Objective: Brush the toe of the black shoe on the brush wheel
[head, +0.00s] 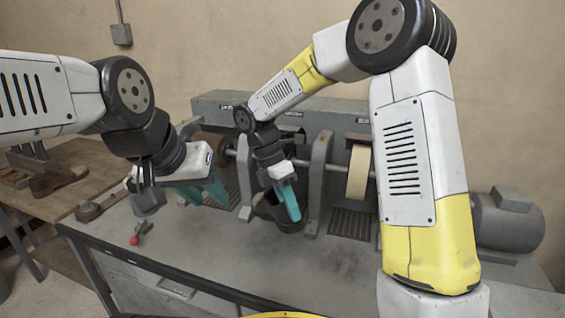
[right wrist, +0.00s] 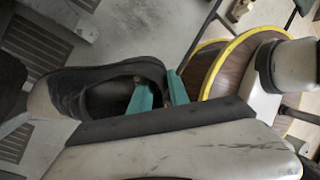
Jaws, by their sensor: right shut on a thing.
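The black shoe (head: 280,214) hangs from my right gripper (head: 289,200), in front of the middle of the grey wheel machine. In the right wrist view the black shoe (right wrist: 68,88) points left, its opening facing the camera. The teal fingers of the right gripper (right wrist: 158,92) are shut on its rim at the heel end. The brush wheel is not clearly visible; the middle wheel position is hidden behind my right gripper and the shoe. I cannot tell whether the toe touches a wheel. My left gripper (head: 203,192) appears open and empty, left of the shoe, over the bench.
The machine has a brown wheel (head: 214,146) at left and a cream wheel (head: 358,172) at right, between grey uprights. A motor (head: 508,222) stands at right. A red-knobbed lever (head: 136,240) is on the bench front. Brown shoes (head: 60,180) lie on the left table.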

